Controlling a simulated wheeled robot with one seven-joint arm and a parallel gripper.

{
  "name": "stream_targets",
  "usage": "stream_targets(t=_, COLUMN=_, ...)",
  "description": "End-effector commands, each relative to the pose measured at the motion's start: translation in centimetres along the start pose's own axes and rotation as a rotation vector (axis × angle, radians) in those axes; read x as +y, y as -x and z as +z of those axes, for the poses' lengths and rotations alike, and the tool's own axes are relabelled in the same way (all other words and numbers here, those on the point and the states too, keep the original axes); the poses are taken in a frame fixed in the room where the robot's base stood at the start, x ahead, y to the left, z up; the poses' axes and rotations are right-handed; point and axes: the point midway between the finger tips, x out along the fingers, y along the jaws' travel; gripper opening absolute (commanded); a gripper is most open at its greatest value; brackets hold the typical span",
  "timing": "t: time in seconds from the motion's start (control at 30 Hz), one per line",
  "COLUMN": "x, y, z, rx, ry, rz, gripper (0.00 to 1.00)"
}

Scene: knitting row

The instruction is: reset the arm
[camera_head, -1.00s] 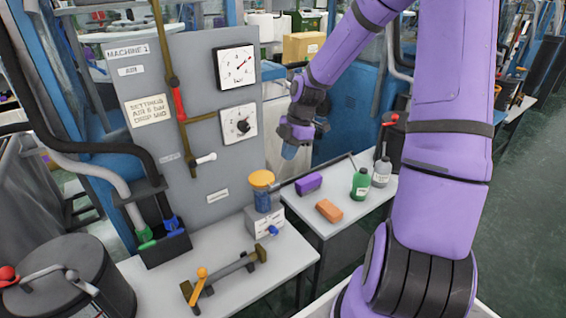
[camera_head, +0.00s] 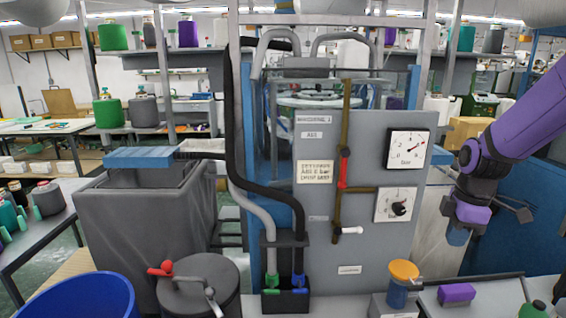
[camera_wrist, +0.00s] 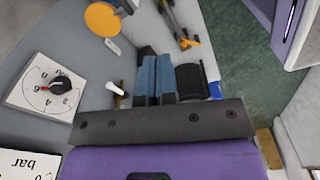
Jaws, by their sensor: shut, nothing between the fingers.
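My purple arm (camera_head: 525,125) reaches in from the right edge in the head view. My gripper (camera_head: 457,237) hangs from it with its blue fingers pointing down, to the right of the grey machine panel (camera_head: 340,225). The fingers are shut and hold nothing. In the wrist view the blue fingers (camera_wrist: 155,75) are close together beyond the dark wrist plate. Nothing visibly touches them.
The panel carries a pressure gauge (camera_head: 407,149) and a dial (camera_head: 396,204). Below stand an orange-lidded jar (camera_head: 403,271) and a purple block (camera_head: 456,293). A dark drum (camera_head: 198,290), a blue tub (camera_head: 75,300) and a grey bin (camera_head: 150,230) are at left.

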Motion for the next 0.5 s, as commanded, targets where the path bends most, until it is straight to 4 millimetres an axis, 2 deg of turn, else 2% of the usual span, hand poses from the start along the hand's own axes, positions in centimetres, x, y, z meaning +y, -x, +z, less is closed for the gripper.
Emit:
stream_targets(t=0.03, x=-0.8, y=1.2, z=-0.6, rx=-0.024, ry=-0.047, rz=0.025, gripper=0.00)
stream_targets(t=0.23, x=-4.3, y=5.2, z=-1.8, rx=-0.070, ry=-0.281, rz=0.119, gripper=0.00)
stream_targets(t=0.5, x=-9.7, y=10.2, z=-2.9, rx=-0.026, ry=-0.603, rz=0.257, gripper=0.00)
